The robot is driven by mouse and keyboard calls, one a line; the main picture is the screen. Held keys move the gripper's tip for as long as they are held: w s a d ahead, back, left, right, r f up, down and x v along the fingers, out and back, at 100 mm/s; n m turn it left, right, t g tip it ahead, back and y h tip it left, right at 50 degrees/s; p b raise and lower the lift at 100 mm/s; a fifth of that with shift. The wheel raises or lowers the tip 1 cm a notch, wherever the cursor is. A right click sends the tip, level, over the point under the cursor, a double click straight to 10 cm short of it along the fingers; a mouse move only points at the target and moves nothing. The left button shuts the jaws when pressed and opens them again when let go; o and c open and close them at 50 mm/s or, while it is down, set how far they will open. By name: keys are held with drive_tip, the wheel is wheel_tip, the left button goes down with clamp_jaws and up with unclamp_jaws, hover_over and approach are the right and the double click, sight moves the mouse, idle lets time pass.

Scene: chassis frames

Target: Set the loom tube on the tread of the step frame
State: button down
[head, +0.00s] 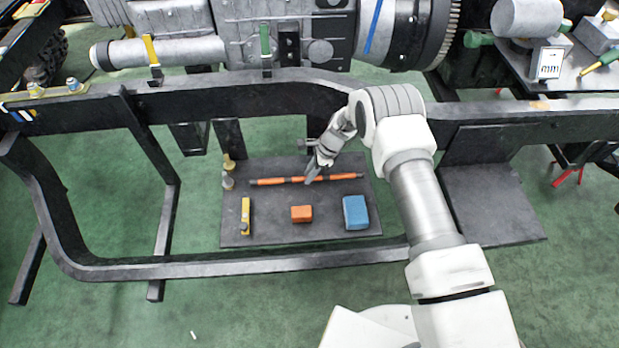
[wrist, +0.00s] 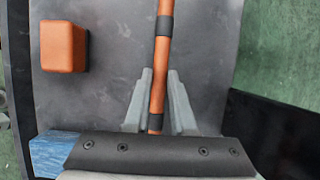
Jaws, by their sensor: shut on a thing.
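The loom tube (head: 275,181) is a thin orange tube with black bands. It runs left to right over the back part of a dark grey plate (head: 275,234). My gripper (head: 313,170) is shut on the tube near its middle. In the wrist view the tube (wrist: 159,65) passes between the two grey fingers (wrist: 160,78). Whether the tube touches the plate or hangs just above it I cannot tell. A second dark plate (head: 492,205), bare on top, sits to the right beyond my arm and may be the step frame's tread.
On the first plate stand a yellow piece (head: 245,215), an orange block (head: 301,214), a blue block (head: 355,212) and small fittings (head: 228,178) at the left. A black chassis rail (head: 230,98) crosses behind and another (head: 200,269) in front.

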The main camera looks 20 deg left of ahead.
drive_tip(key=shift+f, duration=0.6)
drive_tip(key=shift+f, duration=0.15)
drive_tip(key=c, duration=0.8)
unclamp_jaws()
drive_tip(key=shift+o, duration=0.2)
drive_tip(key=p+v, duration=0.3)
drive_tip(key=v, duration=0.9)
drive_tip(key=shift+p, duration=0.4)
drive_tip(key=shift+s, duration=0.1)
